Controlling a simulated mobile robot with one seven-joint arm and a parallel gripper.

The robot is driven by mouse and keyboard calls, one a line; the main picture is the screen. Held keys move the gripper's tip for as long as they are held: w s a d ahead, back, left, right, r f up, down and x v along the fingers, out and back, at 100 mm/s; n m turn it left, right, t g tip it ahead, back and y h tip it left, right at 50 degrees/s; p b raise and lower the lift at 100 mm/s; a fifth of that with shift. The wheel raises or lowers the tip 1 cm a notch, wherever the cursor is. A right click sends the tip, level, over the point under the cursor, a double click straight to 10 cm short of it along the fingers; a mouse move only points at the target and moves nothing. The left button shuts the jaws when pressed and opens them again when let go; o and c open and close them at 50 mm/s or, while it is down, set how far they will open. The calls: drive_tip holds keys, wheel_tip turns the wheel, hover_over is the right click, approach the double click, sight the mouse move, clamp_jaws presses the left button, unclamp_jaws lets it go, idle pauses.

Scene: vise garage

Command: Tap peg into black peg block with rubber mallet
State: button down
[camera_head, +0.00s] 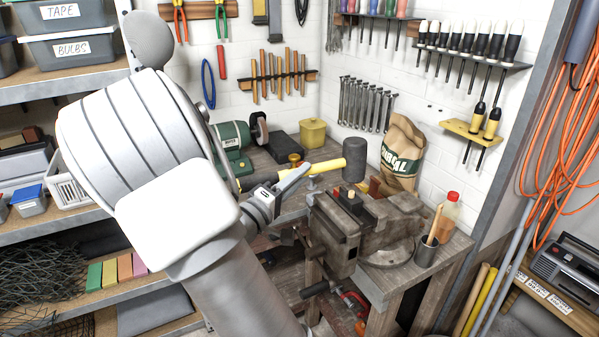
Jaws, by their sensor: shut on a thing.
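My gripper (301,176) is shut on the yellow handle of the rubber mallet (355,160). The mallet's dark grey head is upright, a little above the vise (330,230) on the workbench. A small pale wooden peg (351,192) shows just below the head. It stands in what looks like the black peg block (347,201) between the vise jaws. The block is small and mostly hidden. I cannot tell whether the head touches the peg or how deep the peg sits.
A yellow lidded box (313,133), a green bench grinder (232,145) and a paper bag (401,150) stand behind on the bench (450,250). Tools hang on the wall.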

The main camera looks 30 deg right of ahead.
idle(0.3)
wheel_tip(320, 180, down, 5)
drive_tip(key=b, duration=0.5)
wheel_tip(320, 180, up, 5)
drive_tip(key=p, duration=0.3)
drive_tip(key=shift+s, duration=0.15)
